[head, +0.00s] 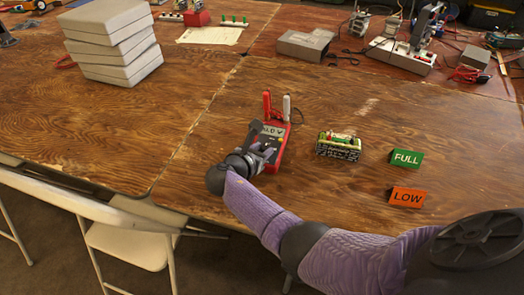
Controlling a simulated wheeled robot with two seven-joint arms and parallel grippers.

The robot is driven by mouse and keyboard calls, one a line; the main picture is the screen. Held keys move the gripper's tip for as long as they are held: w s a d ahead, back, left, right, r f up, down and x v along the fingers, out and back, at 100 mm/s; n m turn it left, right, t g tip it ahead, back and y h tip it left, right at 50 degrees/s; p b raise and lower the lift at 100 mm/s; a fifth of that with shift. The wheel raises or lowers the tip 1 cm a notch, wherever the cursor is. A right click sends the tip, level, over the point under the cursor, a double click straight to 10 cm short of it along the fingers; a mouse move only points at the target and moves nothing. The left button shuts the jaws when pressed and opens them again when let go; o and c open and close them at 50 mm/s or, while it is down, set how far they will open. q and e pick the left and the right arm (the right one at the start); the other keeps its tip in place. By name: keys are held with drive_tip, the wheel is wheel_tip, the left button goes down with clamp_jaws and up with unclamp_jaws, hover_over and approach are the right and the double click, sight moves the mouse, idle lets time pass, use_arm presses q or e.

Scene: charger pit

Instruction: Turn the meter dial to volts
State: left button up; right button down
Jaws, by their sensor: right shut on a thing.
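A red multimeter (281,144) lies on the wooden table, with a lit grey display at its far end. A red probe and a white probe stand up at its far end. My right gripper (264,150) is over the meter's near half, shut on the meter dial. The dial itself is hidden behind the gripper, so its setting cannot be read from its pointer. The display shows characters that look like a number and a V, too small to read surely. My left gripper is not in view.
A battery-like pack (338,150) sits right of the meter. A green FULL sign (406,158) and an orange LOW sign (407,197) stand further right. Stacked grey boxes (112,55) are at left. A folding chair (100,212) is at the near edge.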

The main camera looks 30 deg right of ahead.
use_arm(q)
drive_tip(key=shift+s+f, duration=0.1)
use_arm(e)
drive_tip(key=shift+g, duration=0.3)
drive_tip(key=shift+c, duration=1.8)
unclamp_jaws()
drive_tip(key=p+v, duration=0.4)
drive_tip(key=v, duration=0.5)
drive_tip(key=shift+a+r, duration=0.1)
drive_tip(key=shift+s+a+p, duration=0.2)
drive_tip(key=shift+a+p, duration=0.1)
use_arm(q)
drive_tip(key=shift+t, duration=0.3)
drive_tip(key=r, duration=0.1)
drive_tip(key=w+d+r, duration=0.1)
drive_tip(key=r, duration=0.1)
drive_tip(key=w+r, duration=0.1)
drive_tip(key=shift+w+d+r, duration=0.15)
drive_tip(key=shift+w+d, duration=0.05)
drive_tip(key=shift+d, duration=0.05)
